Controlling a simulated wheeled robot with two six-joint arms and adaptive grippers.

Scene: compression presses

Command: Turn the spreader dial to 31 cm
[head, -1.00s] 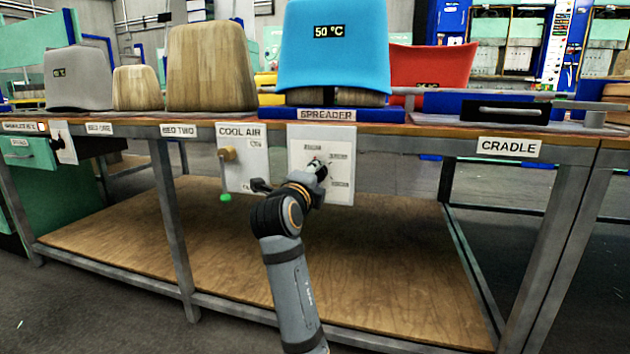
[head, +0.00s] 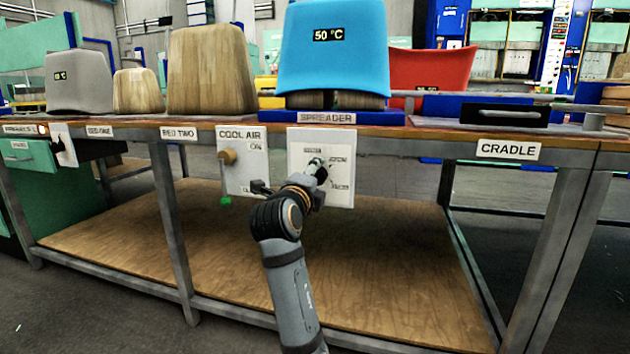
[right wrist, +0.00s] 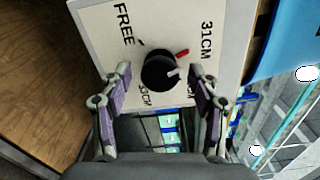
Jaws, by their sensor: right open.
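The spreader dial is a round black knob (right wrist: 160,72) on a white panel (right wrist: 100,35), with a pale mark on its face and a red pointer at its edge. In the right wrist view the red pointer points toward the "31CM" label (right wrist: 207,40).
The panel hangs below the bench edge under the "SPREADER" label (head: 326,117). A "COOL AIR" panel (head: 237,180) with a green-tipped lever (head: 226,199) is close on the left. A blue form (head: 335,60) stands above. Open space lies right of the panel.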

